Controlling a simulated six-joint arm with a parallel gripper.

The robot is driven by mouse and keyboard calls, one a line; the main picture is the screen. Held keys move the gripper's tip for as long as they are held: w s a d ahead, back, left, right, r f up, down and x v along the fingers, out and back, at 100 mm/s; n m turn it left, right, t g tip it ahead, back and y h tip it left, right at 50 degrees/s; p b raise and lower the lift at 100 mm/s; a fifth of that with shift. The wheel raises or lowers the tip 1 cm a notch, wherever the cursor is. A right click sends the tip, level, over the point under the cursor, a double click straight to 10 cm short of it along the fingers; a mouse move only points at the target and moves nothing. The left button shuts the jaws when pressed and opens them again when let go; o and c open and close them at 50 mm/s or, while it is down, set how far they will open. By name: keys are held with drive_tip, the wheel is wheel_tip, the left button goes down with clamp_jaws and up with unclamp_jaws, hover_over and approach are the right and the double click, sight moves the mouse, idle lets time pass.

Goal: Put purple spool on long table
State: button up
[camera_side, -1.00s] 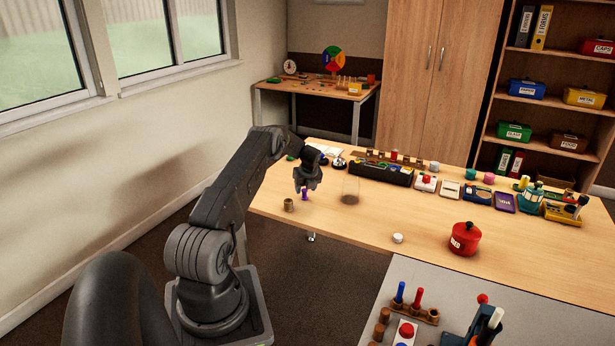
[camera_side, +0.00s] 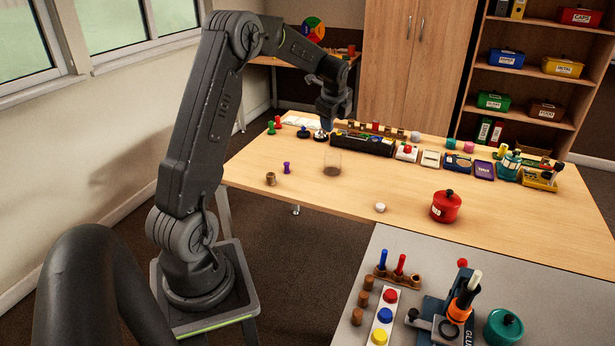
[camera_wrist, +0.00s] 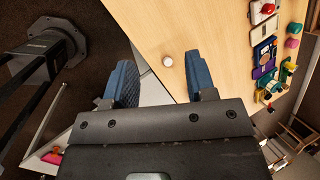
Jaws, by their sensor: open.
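The purple spool (camera_side: 287,168) stands upright on the long wooden table (camera_side: 300,195), near its left front edge, beside a brown spool (camera_side: 270,179). My gripper (camera_side: 329,122) is raised above the table, to the right of and above the purple spool, and apart from it. In the wrist view my gripper (camera_wrist: 160,85) shows its two blue fingers spread wide with nothing held between them. The purple spool does not show in the wrist view.
A black organiser tray (camera_side: 362,144) lies behind. A white knob (camera_side: 380,208) and red pot (camera_side: 446,206) are farther right. A grey table (camera_side: 400,262) with pegs stands in front. The table around the spool is mostly clear.

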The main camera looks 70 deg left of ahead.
drive_tip(key=s+d+r+n+t, duration=0.1)
drive_tip(key=s+d+r+n, duration=0.15)
drive_tip(key=d, duration=0.45)
drive_tip(key=s+d+r+n+h, duration=0.1)
drive_tip(key=d+r, duration=0.3)
drive_tip(key=d, duration=0.3)
drive_tip(key=s+d+r+n+t, duration=0.1)
drive_tip(key=s+d+r+n, duration=0.15)
drive_tip(key=d, duration=0.55)
drive_tip(key=s+d+n+t+h, duration=0.1)
drive_tip(key=s+d+n+h, duration=0.2)
drive_tip(key=s+d, duration=1.2)
drive_tip(key=s+n, duration=0.1)
drive_tip(key=n, duration=0.2)
drive_tip(key=shift+s+f+t, duration=0.25)
drive_tip(key=shift+f+t, duration=0.05)
